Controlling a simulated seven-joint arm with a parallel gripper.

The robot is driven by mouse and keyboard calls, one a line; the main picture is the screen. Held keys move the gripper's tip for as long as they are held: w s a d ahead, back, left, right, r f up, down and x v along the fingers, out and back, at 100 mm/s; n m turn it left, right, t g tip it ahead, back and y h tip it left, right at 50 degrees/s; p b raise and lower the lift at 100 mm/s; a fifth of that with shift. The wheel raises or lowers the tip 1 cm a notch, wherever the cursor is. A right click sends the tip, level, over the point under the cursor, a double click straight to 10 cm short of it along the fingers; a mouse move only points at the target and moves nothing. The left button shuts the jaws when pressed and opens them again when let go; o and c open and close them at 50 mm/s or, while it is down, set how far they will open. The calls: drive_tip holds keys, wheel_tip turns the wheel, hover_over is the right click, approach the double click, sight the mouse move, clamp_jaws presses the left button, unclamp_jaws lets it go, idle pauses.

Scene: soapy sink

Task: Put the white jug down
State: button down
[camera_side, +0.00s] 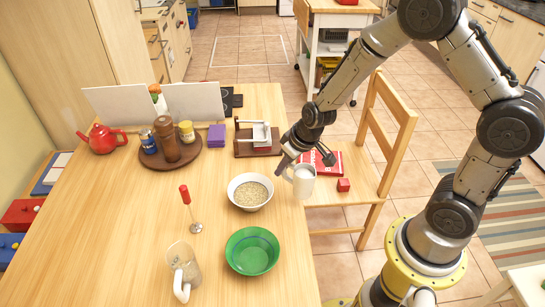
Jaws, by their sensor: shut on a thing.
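The white jug (303,184) is in my gripper (304,163), at the right edge of the wooden table (222,214). My gripper comes in from behind the jug and is shut on it. The jug looks upright, with its handle to the left. In this view its base overlaps the table's edge and the chair seat beyond. I cannot tell whether it touches the table or hangs above it. The exact contact of the fingers is partly hidden.
A bowl of grains (250,192) stands just left of the jug, with a green bowl (252,251) in front. A chair (340,218) holds a red book (326,170) and red cube (343,185).

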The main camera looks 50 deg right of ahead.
drive_tip(key=w+a+r, duration=0.4)
drive_tip(key=w+a, duration=0.2)
drive_tip(key=w+a+r, duration=0.4)
drive_tip(key=w+a, duration=0.3)
drive_tip(key=w+a+f, duration=0.1)
drive_tip(key=w+f, duration=0.2)
drive_tip(key=w, duration=0.1)
drive_tip(key=w+a+f, duration=0.1)
drive_tip(key=w+f, duration=0.2)
drive_tip(key=w, duration=0.1)
drive_tip(key=w+f, duration=0.3)
drive_tip(key=w, duration=0.1)
drive_tip(key=shift+w+a+f, duration=0.25)
drive_tip(key=shift+w+a, duration=0.1)
drive_tip(key=shift+a, duration=0.05)
drive_tip(key=shift+w+a+f, duration=0.1)
drive_tip(key=shift+w+f, duration=0.2)
drive_tip(key=shift+f, duration=1.6)
drive_tip(key=shift+f, duration=0.15)
drive_tip(key=c, duration=0.8)
unclamp_jaws()
